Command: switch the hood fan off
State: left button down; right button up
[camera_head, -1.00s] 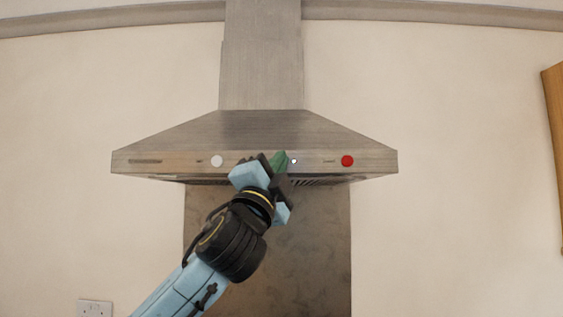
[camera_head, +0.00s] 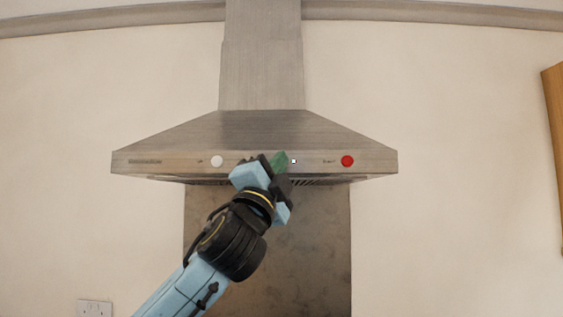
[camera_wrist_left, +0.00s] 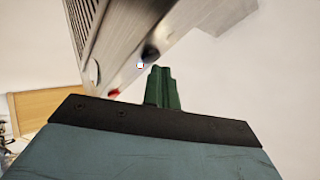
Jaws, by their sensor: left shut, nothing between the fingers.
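The steel range hood (camera_head: 262,130) is on the wall, with a front control strip. A white round button (camera_head: 217,161) is on the strip's left and a red round button (camera_head: 347,161) on its right. A small pale square mark (camera_head: 293,161) lies between them. My left gripper (camera_head: 279,160) is shut and empty, its green fingertips in front of the strip just left of that mark. In the left wrist view the green fingers (camera_wrist_left: 162,88) are together beside a dark round part (camera_wrist_left: 150,52); whether they touch it I cannot tell. My gripper hides part of the strip.
A dark stone backsplash (camera_head: 310,250) is below the hood. A wall socket (camera_head: 95,308) is at the lower left and a wooden panel (camera_head: 553,150) at the right edge. The wall on both sides of the hood is clear.

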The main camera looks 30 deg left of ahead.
pick_arm(q)
jog(key=shift+w+a, duration=0.15)
jog(key=shift+w, duration=0.05)
dwell(0.5)
jog(key=shift+s, duration=0.1)
jog(key=shift+s+d, duration=0.25)
jog(key=shift+s, duration=0.05)
jog(key=shift+s, duration=0.1)
jog(key=s+d, duration=0.2)
jog(key=s, duration=0.1)
jog(key=s+d, duration=0.1)
jog(key=s, duration=0.1)
dwell(0.5)
dwell(0.4)
